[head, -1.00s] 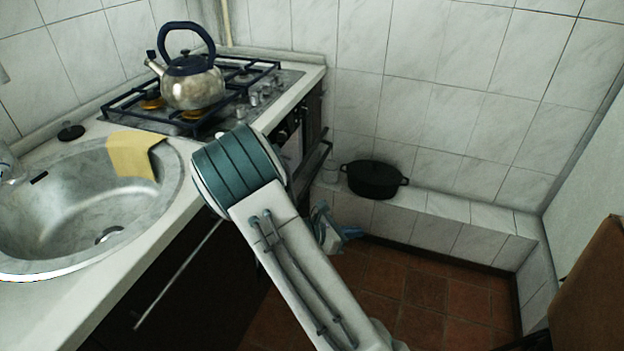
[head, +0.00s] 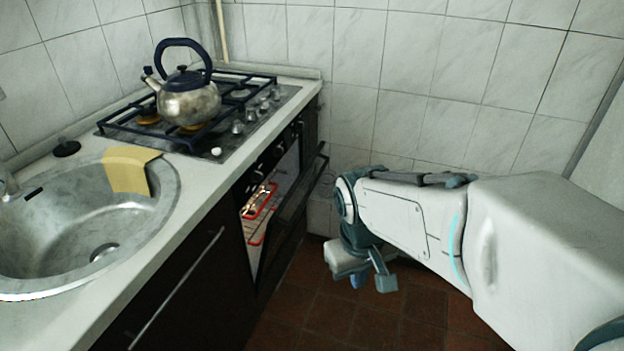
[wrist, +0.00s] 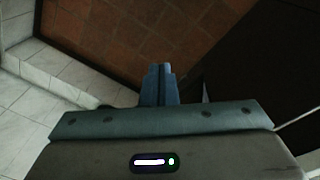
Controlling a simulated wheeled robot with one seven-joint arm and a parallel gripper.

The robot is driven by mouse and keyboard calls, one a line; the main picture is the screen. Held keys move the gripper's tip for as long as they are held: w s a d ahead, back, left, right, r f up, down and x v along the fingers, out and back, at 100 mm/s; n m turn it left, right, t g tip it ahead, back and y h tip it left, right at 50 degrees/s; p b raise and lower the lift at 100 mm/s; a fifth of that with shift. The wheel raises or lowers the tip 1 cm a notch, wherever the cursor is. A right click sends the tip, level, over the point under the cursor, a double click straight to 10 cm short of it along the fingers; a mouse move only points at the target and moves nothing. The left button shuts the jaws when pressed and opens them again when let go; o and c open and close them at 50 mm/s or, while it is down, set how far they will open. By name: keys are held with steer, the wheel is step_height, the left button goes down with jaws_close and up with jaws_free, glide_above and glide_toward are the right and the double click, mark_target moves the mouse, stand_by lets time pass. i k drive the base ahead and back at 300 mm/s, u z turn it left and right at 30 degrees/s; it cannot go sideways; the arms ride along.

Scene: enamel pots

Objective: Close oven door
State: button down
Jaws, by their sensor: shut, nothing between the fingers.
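The oven (head: 250,190) is built in under the hob, and a red-lit rack shows inside it. Its dark door (head: 302,192) is partly open, tilted out from the oven front, with its top edge to the right of the counter. My gripper (head: 356,282) hangs low over the floor, to the right of the door and apart from it in the head view. In the wrist view my gripper's blue fingers (wrist: 161,68) are together and empty, pointing towards the floor. A dark panel (wrist: 265,65) fills the right of that view; I cannot tell if it is the door.
A kettle (head: 188,100) stands on the hob (head: 262,108). Left of it are the sink (head: 60,235) and a yellow cloth (head: 127,170). The tiled floor (head: 320,310) is open beside the oven. A white tiled ledge (wrist: 35,65) shows left in the wrist view.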

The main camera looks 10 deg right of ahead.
mark_target(266, 261)
steer(key=z, duration=0.55)
steer(key=i, duration=1)
steer(key=u, duration=0.15)
